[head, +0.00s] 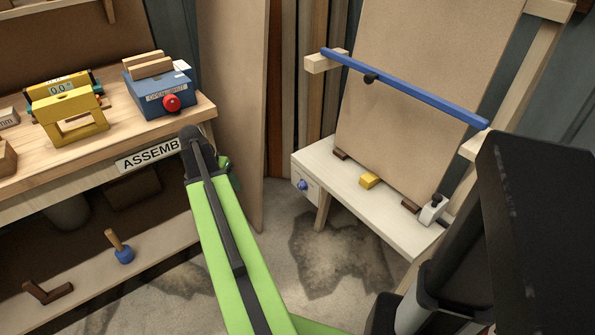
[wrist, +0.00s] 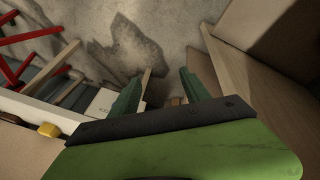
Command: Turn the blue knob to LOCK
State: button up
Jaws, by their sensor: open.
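The blue knob (head: 303,185) sits on a pale label plate on the left end face of the low white bench (head: 340,185). Its pointer and the label's words are too small to read. My gripper (head: 224,168) is at the end of the green arm, to the left of the knob and apart from it; the arm's end partly hides it in the head view. In the wrist view my gripper (wrist: 161,77) has its two green fingers spread with nothing between them. The bench's pale plate (wrist: 103,102) shows beside the left finger; the knob cannot be made out there.
A tan board (head: 415,95) leans above the bench, crossed by a blue bar (head: 410,88). A yellow block (head: 370,180) lies on the bench. On the left, a wooden workbench (head: 205,112) carries a blue box (head: 160,92) and a yellow fixture (head: 70,115). Concrete floor (head: 320,265) is open between.

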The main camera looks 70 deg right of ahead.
aim_at(299, 186)
jog(key=s+d+r+m+g+p, duration=0.1)
jog(key=s+d+r+m+p, duration=0.35)
jog(key=s+d, duration=0.9)
jog(key=shift+m, duration=0.65)
jog(key=b+x, duration=0.5)
jog(key=b, duration=0.1)
jog(key=s+b+x, duration=0.1)
jog(key=b+x, duration=1.1)
jog(key=shift+s+a+r, duration=0.1)
jog(key=shift+s+r, duration=0.15)
jog(key=shift+s, duration=0.1)
grip_shut()
